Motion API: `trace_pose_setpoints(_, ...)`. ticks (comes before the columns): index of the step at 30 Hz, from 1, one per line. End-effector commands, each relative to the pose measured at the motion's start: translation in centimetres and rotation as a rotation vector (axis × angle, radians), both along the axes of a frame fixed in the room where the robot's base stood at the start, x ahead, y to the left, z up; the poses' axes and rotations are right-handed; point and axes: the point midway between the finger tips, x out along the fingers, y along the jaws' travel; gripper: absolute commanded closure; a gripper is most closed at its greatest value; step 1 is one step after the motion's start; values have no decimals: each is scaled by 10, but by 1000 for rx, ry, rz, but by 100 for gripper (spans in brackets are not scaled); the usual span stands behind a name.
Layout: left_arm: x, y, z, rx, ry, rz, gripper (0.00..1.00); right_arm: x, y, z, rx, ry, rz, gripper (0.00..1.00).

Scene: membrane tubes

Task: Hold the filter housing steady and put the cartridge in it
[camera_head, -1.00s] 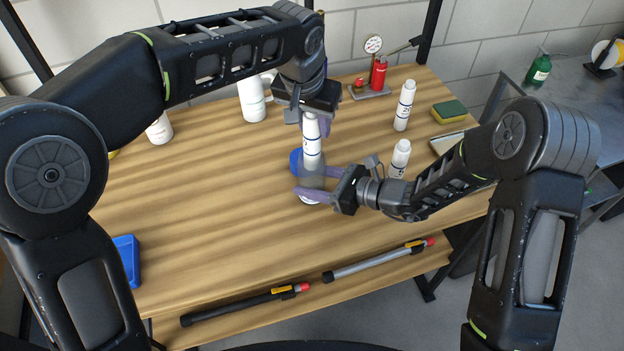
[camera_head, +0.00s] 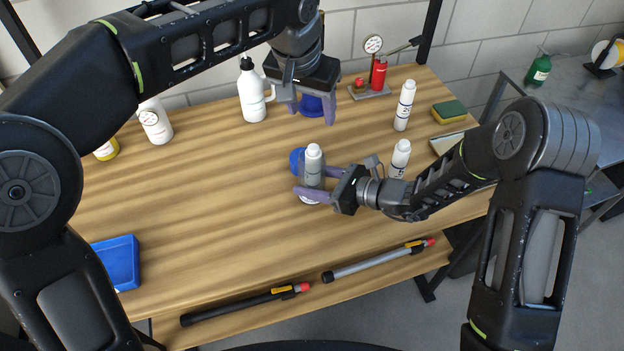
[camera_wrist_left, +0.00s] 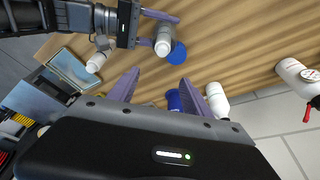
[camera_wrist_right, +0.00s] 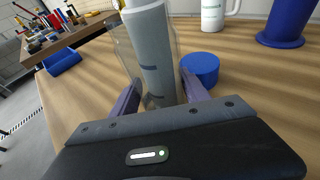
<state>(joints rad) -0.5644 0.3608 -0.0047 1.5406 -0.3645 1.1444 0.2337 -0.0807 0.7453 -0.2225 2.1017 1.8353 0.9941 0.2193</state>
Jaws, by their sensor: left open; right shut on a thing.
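The clear filter housing (camera_head: 313,188) stands on the table, with the white cartridge (camera_head: 313,156) upright inside it and its white top sticking out above the rim. My right gripper (camera_head: 318,181) is shut around the housing from the right. In the right wrist view the cartridge (camera_wrist_right: 152,55) stands inside the clear housing wall (camera_wrist_right: 122,45). How deep its lower end sits is hidden. A round blue cap (camera_head: 296,158) lies on the table just behind the housing; it also shows in the right wrist view (camera_wrist_right: 201,68). My left gripper (camera_head: 311,108) is open and empty, raised behind the housing.
Two white cartridges (camera_head: 405,106) (camera_head: 400,157) stand to the right. A pump with a gauge (camera_head: 377,75), a sponge (camera_head: 449,111), a white jug (camera_head: 252,92) and a blue flared holder (camera_wrist_right: 283,25) are further back. A blue tray (camera_head: 118,262) is at left.

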Motion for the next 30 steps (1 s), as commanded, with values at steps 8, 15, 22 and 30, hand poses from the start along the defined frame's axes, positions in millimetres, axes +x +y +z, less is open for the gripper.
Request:
trace_pose_setpoints(8, -14, 6, 50, 0, -1, 0, 43, 0, 0, 0, 0, 0, 0, 100)
trace_pose_setpoints(15, -18, 8, 63, 0, 0, -1, 43, 0, 0, 0, 0, 0, 0, 100)
trace_pose_setpoints(22, -18, 8, 62, 1, 1, -1, 43, 0, 0, 0, 0, 0, 0, 100)
trace_pose_setpoints(30, -18, 8, 62, 1, 1, -1, 43, 0, 0, 0, 0, 0, 0, 100)
